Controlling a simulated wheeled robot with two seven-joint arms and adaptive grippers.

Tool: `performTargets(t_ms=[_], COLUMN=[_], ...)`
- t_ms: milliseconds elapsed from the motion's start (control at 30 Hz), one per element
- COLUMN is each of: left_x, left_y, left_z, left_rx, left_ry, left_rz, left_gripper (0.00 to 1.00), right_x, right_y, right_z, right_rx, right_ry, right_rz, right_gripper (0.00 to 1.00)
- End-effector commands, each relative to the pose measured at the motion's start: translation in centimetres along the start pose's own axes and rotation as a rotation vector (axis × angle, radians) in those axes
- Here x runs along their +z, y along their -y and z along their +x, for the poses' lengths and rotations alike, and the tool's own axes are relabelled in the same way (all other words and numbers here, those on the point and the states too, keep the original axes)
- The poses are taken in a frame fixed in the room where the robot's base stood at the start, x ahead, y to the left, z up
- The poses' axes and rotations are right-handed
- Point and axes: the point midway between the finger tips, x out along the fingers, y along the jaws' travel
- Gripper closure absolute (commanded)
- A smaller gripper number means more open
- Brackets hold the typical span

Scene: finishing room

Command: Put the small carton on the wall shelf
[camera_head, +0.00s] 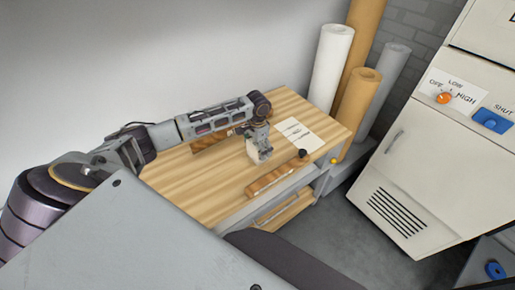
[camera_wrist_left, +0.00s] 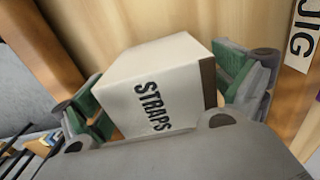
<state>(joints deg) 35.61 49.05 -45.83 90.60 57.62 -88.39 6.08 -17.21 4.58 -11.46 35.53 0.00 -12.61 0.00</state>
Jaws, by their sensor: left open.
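The small carton is a whitish box labelled STRAPS (camera_wrist_left: 160,85), with a brown side, in the left wrist view. In the head view the carton (camera_head: 262,153) stands on the wooden bench top (camera_head: 200,192), partly hidden by my left gripper (camera_head: 257,141). In the left wrist view my left gripper (camera_wrist_left: 166,95) is open, with a green-padded finger on each side of the carton. I cannot tell whether the pads touch it. My right gripper is not in view. I see no wall shelf in either view.
A white sheet with dark shapes (camera_head: 298,131) lies on the bench beyond the carton. A brown wooden strip (camera_head: 278,181) runs along the near edge, with a dark knob (camera_head: 302,153) at its end. Tall rolls (camera_head: 330,70) stand behind; a pale cabinet (camera_head: 425,165) is right.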

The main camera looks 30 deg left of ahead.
Motion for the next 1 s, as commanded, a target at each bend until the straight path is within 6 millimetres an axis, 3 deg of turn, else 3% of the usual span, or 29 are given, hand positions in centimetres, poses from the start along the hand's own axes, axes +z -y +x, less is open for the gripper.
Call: performTargets(t_ms=[700, 1000], left_x=[-0.1, -0.1], left_y=[0.0, 0.0], left_z=[-9.5, -11.7], left_rx=[0.0, 0.001], left_ry=[-0.003, -0.001], left_rz=[0.0, 0.0], left_gripper=[0.03, 0.03], right_x=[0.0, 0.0], right_y=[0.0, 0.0], right_z=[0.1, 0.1], right_rx=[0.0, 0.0], right_ry=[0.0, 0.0], right_rz=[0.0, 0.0], right_gripper=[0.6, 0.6])
